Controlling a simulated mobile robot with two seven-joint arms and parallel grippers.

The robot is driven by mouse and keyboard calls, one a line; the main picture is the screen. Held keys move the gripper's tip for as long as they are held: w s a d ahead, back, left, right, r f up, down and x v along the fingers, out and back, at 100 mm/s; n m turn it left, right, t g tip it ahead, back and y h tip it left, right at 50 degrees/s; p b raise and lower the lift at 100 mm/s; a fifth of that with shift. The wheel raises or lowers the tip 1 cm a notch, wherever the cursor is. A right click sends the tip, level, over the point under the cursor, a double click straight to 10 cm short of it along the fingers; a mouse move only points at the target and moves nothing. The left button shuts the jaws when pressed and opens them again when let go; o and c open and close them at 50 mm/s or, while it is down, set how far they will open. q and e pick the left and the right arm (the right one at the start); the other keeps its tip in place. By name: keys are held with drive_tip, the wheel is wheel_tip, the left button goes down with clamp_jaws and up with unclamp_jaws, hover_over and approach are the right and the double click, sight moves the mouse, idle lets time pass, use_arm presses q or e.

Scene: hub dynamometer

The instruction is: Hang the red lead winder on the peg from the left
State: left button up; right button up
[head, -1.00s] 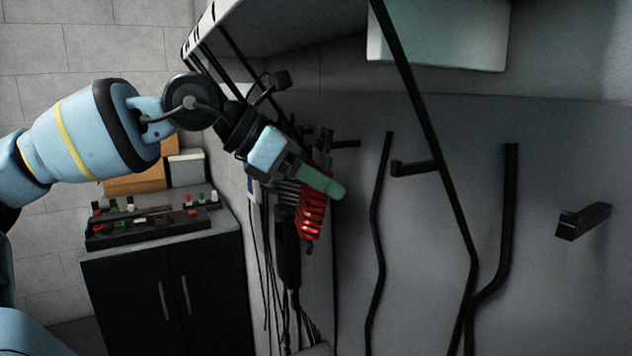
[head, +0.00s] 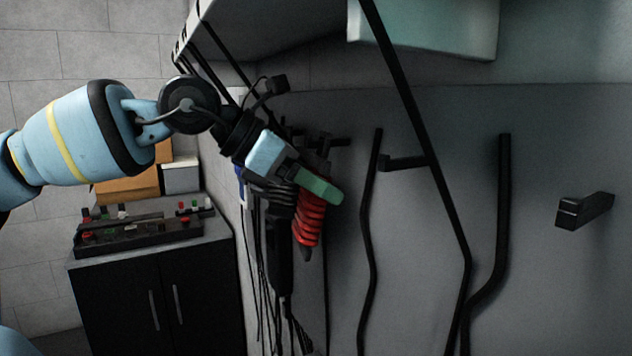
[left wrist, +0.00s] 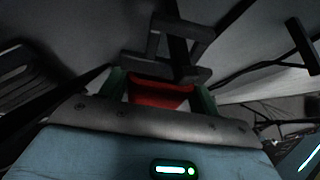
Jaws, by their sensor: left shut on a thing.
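The red lead winder (head: 309,222) hangs below my left gripper (head: 318,187) in the head view, close to the grey wall and slightly tilted. The green fingers are shut on it. In the left wrist view the red part (left wrist: 160,93) sits between the fingers of my left gripper (left wrist: 160,88), with a black open frame (left wrist: 180,45) just beyond. I cannot tell whether this frame belongs to the winder. A short black peg (head: 338,143) shows behind the gripper; contact with the winder cannot be told. My right gripper is out of view.
Black leads (head: 278,250) hang just left of the winder. Other black pegs (head: 402,162) and (head: 585,210) stick out of the wall further right and look empty. A dark cabinet (head: 165,300) stands at lower left. A slanted black bar crosses the right side.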

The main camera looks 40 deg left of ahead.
use_arm(q)
drive_tip(key=o, duration=1.2)
drive_tip(key=v, duration=0.7)
drive_tip(key=shift+s+r, duration=0.25)
drive_tip(key=shift+r, duration=0.05)
drive_tip(key=shift+a, duration=0.15)
